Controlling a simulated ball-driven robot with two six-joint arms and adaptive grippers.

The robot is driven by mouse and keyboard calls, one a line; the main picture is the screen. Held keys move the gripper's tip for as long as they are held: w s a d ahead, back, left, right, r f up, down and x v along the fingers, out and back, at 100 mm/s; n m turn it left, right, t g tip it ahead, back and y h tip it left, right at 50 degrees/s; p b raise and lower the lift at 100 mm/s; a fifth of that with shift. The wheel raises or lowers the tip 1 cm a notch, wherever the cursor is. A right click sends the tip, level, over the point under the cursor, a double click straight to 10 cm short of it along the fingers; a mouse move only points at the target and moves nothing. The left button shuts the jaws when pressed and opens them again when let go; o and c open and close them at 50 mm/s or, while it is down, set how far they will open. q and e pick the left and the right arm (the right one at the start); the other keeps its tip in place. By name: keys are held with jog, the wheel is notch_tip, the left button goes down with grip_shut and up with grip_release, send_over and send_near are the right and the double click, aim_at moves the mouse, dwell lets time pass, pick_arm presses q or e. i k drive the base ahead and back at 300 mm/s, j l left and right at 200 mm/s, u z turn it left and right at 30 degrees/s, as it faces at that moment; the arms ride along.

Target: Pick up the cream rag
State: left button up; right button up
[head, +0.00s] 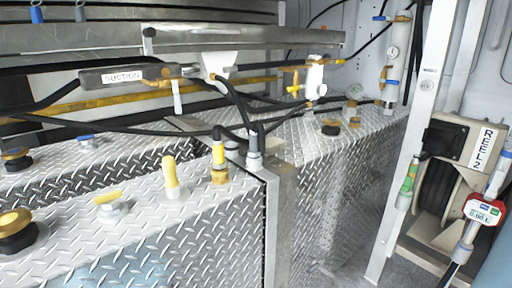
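I cannot make out a cream rag anywhere in the head view. Neither of my grippers is in view. The nearest pale items are a cream-yellow capped fitting (170,178) and a smaller yellow-topped fitting (218,155), both standing upright on the diamond-plate tank top (140,222). These look like hard fittings, not cloth.
A reel labelled REEL 2 (470,145) stands at the right behind a white post (415,120). A red-framed meter (484,210) hangs before it. Black hoses and a SUCTION-labelled pipe (122,76) cross above the tanks. Grey floor (352,262) shows at the lower right.

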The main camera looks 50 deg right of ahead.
aim_at(274, 145)
jog(key=z, duration=1.75)
